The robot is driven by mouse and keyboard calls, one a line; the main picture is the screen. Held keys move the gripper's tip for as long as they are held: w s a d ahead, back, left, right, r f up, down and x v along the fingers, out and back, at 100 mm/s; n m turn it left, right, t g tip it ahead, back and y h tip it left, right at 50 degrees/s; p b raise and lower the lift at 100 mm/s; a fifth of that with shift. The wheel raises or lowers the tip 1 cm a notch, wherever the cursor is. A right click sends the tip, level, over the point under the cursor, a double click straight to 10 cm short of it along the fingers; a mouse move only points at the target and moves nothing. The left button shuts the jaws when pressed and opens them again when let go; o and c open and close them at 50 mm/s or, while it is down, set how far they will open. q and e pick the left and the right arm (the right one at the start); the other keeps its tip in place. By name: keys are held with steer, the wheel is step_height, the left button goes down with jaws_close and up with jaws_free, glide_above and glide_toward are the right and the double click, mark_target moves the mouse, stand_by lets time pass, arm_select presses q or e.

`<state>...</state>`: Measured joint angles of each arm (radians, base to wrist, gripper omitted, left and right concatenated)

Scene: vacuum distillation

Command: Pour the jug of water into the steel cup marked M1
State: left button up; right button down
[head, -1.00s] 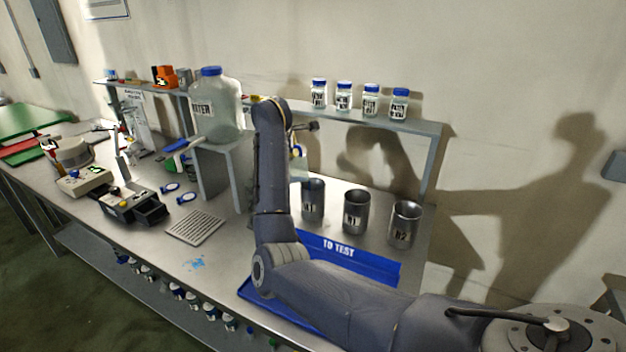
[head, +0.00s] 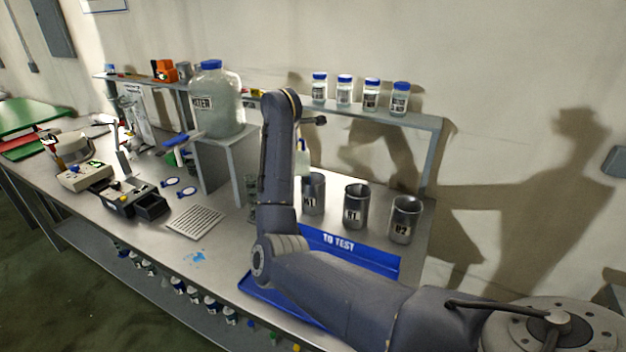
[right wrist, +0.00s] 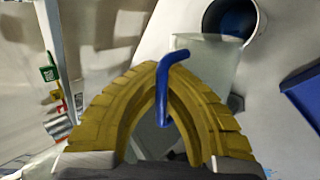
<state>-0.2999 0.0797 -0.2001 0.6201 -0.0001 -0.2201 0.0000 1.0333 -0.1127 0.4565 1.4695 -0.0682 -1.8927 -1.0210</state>
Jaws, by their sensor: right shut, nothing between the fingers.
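The steel cup (head: 313,195) at the left of a row of three bears a label that looks like M1. It stands upright just right of my right arm. A large clear jug labelled WATER (head: 215,98), with a blue cap and a spout, stands on a raised grey stand. My right gripper (right wrist: 160,66) is shut and empty in the right wrist view, its yellow fingertips together. A blue bent tube (right wrist: 166,88) overlaps the fingers there, with a pale translucent body (right wrist: 205,62) behind. In the head view my forearm hides this gripper. My left gripper is out of view.
Two more steel cups, one (head: 354,206) and another (head: 403,220), stand to the right. A blue TO TEST tray (head: 345,256) lies in front. A clear glass vessel (head: 252,195) is partly hidden by my arm. Capped jars (head: 345,90) line the shelf behind.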

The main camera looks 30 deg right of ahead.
steer(key=shift+s+d+r+p, duration=0.15)
steer(key=shift+d+p, duration=0.15)
steer(key=shift+p, duration=0.4)
